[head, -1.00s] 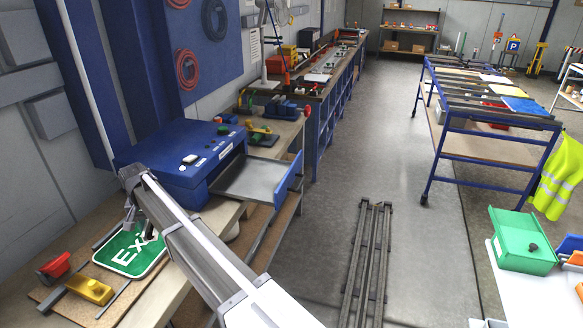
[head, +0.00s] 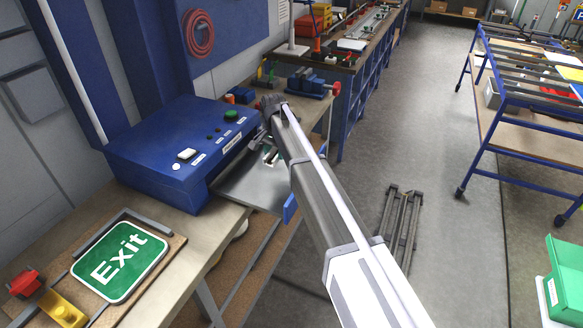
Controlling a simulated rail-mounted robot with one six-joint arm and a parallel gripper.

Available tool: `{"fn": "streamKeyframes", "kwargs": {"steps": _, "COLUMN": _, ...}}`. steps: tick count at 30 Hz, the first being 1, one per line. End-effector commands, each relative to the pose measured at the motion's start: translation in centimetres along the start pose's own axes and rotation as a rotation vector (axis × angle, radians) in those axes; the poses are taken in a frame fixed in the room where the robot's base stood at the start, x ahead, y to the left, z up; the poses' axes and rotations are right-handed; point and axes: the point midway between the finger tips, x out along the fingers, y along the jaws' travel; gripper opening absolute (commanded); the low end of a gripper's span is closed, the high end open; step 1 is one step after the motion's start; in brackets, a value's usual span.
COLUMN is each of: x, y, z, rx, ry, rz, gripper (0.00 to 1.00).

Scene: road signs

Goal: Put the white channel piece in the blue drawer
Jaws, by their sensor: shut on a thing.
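The blue drawer (head: 290,208) is pulled out from the blue cabinet, its grey tray floor (head: 243,188) bare in the part I see. My arm reaches across it and hides its right side. My gripper (head: 262,148) hangs below the end of the arm, over the back part of the tray. It is shut on a small pale piece (head: 269,155), which I take to be the white channel piece; it is small and partly hidden. I cannot tell whether the piece touches the tray.
The blue cabinet (head: 180,150) with buttons stands behind the drawer. A green Exit sign (head: 120,260) lies on a board at the left, near a yellow clamp (head: 62,310) and a red one (head: 25,282). A blue vise (head: 305,82) stands beyond.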

Motion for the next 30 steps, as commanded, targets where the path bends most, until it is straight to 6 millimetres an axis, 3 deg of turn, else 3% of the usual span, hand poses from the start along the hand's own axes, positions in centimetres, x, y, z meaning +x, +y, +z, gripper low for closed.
{"fn": "streamKeyframes", "kwargs": {"steps": 5, "x": 0.9, "y": 0.0, "z": 0.0, "rx": 0.001, "ry": 0.000, "rz": 0.000, "gripper": 0.10}}
{"fn": "streamKeyframes", "kwargs": {"steps": 12, "x": 6.6, "y": 0.0, "z": 0.0, "rx": 0.000, "ry": 0.000, "rz": 0.000, "gripper": 0.10}}
{"fn": "streamKeyframes", "kwargs": {"steps": 17, "x": 6.6, "y": 0.0, "z": 0.0, "rx": 0.000, "ry": 0.000, "rz": 0.000, "gripper": 0.10}}
{"fn": "streamKeyframes", "kwargs": {"steps": 23, "x": 10.4, "y": 0.0, "z": 0.0, "rx": 0.000, "ry": 0.000, "rz": 0.000, "gripper": 0.10}}
{"fn": "streamKeyframes", "kwargs": {"steps": 30, "x": 10.0, "y": 0.0, "z": 0.0, "rx": 0.000, "ry": 0.000, "rz": 0.000, "gripper": 0.04}}
